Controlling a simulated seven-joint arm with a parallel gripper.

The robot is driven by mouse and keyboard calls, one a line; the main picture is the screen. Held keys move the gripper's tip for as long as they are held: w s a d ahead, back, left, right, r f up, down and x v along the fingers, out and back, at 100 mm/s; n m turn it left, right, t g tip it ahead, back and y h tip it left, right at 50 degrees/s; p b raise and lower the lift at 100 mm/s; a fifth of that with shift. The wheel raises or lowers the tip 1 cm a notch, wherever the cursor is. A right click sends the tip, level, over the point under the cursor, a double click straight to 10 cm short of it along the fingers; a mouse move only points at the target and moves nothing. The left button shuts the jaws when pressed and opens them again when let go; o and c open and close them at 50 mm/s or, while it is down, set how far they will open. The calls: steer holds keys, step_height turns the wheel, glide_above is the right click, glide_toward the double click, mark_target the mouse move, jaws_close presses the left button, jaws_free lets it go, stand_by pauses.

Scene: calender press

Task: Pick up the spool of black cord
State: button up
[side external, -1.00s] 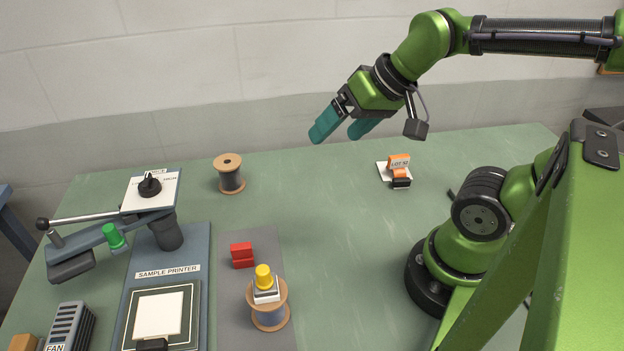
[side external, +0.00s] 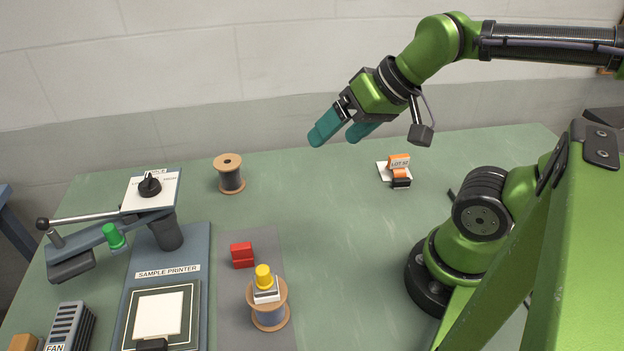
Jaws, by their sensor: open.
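The spool of black cord (side external: 230,181) stands upright on the green table toward the back left, with wooden flanges and dark cord wound between them. My gripper (side external: 337,137) is open and empty, with its two teal fingers pointing down and left. It is in the air to the right of the spool and appears higher than it. A second spool (side external: 269,314) with grey-blue cord stands at the front on a grey mat, with a white block and a yellow knob on top.
The sample printer (side external: 165,285) with its long lever stands at the left. A red block (side external: 242,255) lies on the grey mat (side external: 233,320). An orange-labelled item (side external: 398,168) sits on a white card at the back right. The table's middle (side external: 340,225) is clear.

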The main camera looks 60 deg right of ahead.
steer(key=shift+f, duration=0.1)
steer(key=n+g+h, duration=0.2)
steer(key=n+g, duration=0.5)
steer(key=n, duration=0.5)
glide_above(227, 161)
step_height(227, 161, down, 6)
step_height(227, 161, down, 11)
steer(key=shift+a+r, duration=0.1)
steer(key=shift+a, duration=0.05)
steer(key=shift+s+f, duration=0.1)
steer(key=shift+f, duration=2.65)
steer(key=c, duration=0.8)
